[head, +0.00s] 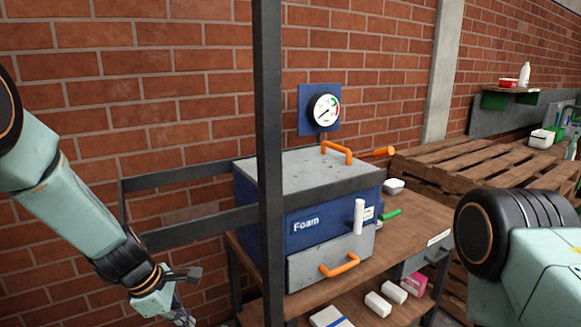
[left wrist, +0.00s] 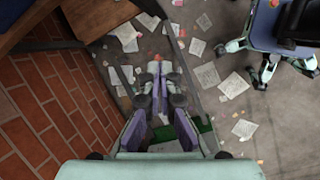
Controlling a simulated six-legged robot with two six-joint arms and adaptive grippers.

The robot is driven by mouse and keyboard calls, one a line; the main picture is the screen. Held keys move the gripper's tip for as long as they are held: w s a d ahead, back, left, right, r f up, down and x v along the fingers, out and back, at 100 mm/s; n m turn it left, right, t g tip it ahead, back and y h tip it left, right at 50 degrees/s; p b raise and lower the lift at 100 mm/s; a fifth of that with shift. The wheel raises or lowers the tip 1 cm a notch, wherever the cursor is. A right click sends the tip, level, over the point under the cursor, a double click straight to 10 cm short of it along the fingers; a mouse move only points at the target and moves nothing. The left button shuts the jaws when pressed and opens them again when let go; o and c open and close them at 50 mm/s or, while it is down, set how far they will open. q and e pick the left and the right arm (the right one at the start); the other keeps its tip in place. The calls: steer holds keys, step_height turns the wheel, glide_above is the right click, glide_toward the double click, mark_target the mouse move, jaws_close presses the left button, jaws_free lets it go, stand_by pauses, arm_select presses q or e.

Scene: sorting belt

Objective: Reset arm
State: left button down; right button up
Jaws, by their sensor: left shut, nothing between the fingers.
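My left arm comes in from the left in the head view and hangs down in front of the brick wall. Its left gripper (head: 184,318) points down at the bottom edge, where its tips are partly cut off. In the left wrist view the left gripper (left wrist: 160,70) is shut, with its fingers together and nothing between them, above the littered floor. My right arm shows at the right of the head view, but its gripper is out of the picture.
A dark metal post (head: 269,120) and rails stand between the left arm and the box. Wooden pallets (head: 480,160) lie behind at right. Papers (left wrist: 233,85) litter the floor.

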arm_select(q)
steer(key=s+a+f+m+g+y+b, duration=0.3)
steer(key=s+f+m+b, duration=0.5)
steer(key=s+f, duration=1.25)
steer(key=s+d+f+m+b, duration=0.1)
steer(key=s+f+m, duration=0.1)
steer(key=s+m, duration=0.3)
steer(key=s+d+f+m, duration=0.1)
steer(key=s+f+m, duration=0.2)
steer(key=s+m, duration=0.3)
steer(key=s, duration=0.2)
steer(key=shift+s+f+t+b, duration=0.3)
steer(key=shift+s+b, duration=0.05)
steer(key=shift+s, duration=0.05)
steer(key=shift+s, duration=0.15)
steer(key=shift+d, duration=0.1)
